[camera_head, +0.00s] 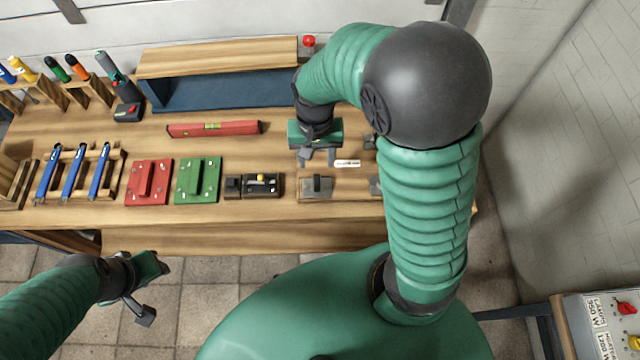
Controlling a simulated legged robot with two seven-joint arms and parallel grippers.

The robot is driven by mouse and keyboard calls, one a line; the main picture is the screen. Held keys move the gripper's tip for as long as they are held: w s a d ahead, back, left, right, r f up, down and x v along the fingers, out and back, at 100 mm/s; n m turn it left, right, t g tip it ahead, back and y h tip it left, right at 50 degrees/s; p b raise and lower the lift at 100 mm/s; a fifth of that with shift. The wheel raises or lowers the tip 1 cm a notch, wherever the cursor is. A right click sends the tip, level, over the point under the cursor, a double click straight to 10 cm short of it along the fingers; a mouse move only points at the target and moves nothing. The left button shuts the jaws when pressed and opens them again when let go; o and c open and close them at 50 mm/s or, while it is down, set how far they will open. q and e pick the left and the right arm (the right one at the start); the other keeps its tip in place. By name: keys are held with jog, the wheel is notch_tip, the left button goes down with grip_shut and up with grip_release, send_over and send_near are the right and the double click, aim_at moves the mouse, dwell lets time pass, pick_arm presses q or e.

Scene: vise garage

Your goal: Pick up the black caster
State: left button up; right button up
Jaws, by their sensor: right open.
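I cannot clearly make out a black caster. A small dark grey block-like piece (316,187) lies on the bench just in front of my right gripper, but its kind is too small to tell. My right gripper (319,157) is open and empty, pointing down over the right part of the bench, with its fingers apart. Another small dark piece (376,186) is partly hidden behind my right arm. My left gripper (148,290) hangs in front of the bench, low at the left, holding nothing that I can see; its jaw gap is unclear.
The wooden workbench (225,214) carries a dark box with a yellow part (262,184), green (198,180) and red (149,182) plates, blue tools (73,172) and a red level (214,128). A raised shelf (218,57) stands behind. A wall closes the right side.

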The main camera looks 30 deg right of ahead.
aim_at(317, 178)
jog(key=f, duration=0.4)
jog(key=a+f, duration=0.1)
jog(key=f, duration=0.2)
jog(key=shift+w+b, duration=0.25)
jog(key=shift+b, duration=0.1)
jog(key=f, duration=0.2)
jog(key=d+f, duration=0.1)
jog(key=f, duration=0.1)
jog(key=d+f, duration=0.1)
jog(key=f, duration=0.1)
jog(key=shift+s, duration=0.15)
jog(key=shift+a+f, duration=0.15)
jog(key=shift+f, duration=0.15)
jog(key=shift+a+r, duration=0.1)
jog(key=shift+a, duration=0.4)
jog(key=shift+c, duration=0.9)
jog(key=shift+r, duration=0.1)
jog(key=shift+c, duration=1.1)
jog(key=shift+d, duration=0.35)
grip_shut()
pick_arm(q)
jog(key=shift+w+a+f, duration=0.15)
jog(key=shift+a+f, duration=0.15)
jog(key=shift+f, duration=0.45)
